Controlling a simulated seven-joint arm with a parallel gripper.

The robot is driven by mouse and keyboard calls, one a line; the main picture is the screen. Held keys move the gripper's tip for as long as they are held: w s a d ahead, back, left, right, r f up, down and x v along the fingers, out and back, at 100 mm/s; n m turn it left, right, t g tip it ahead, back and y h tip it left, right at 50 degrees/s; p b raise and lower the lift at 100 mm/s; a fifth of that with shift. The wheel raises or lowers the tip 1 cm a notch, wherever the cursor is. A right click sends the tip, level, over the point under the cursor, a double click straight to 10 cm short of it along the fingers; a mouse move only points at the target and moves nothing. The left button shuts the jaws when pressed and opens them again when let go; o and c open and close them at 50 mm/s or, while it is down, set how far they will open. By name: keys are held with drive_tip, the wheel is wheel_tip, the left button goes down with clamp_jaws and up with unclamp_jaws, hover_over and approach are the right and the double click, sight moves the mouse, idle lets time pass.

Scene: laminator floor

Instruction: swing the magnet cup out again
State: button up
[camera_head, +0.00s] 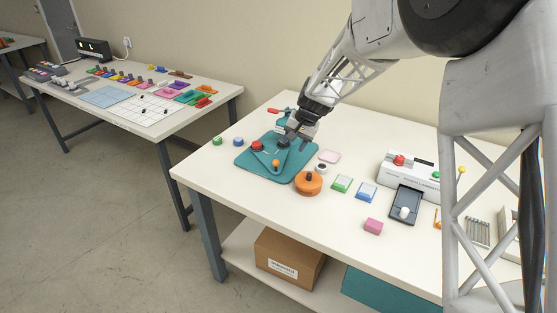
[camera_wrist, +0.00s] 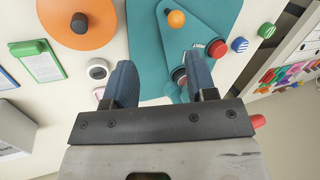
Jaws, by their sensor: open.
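The teal board (camera_head: 247,165) lies on the near table, with a raised teal swing plate on it. The plate carries an orange ball knob (camera_head: 276,162); it also shows in the wrist view (camera_wrist: 176,18). A red round knob (camera_head: 257,146) sits at the plate's left; it also shows in the wrist view (camera_wrist: 216,48). A dark round cup-like piece (camera_wrist: 178,75) shows beside my right finger, partly hidden; I cannot tell for certain that it is the magnet cup. My gripper (camera_wrist: 160,78) is open over the board, its fingers apart, with nothing visibly held between them.
An orange disc with a dark knob (camera_head: 308,183) and a small white ring-shaped piece (camera_head: 321,167) stand close right of the board. Green and blue caps sit left of the board.

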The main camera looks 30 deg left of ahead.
drive_tip(key=a+f, duration=0.2)
drive_tip(key=a, duration=0.1)
drive_tip(key=shift+a, duration=0.2)
drive_tip(key=shift+x, duration=3.9)
drive_tip(key=shift+s, duration=0.1)
drive_tip(key=shift+c, duration=0.2)
clamp_jaws()
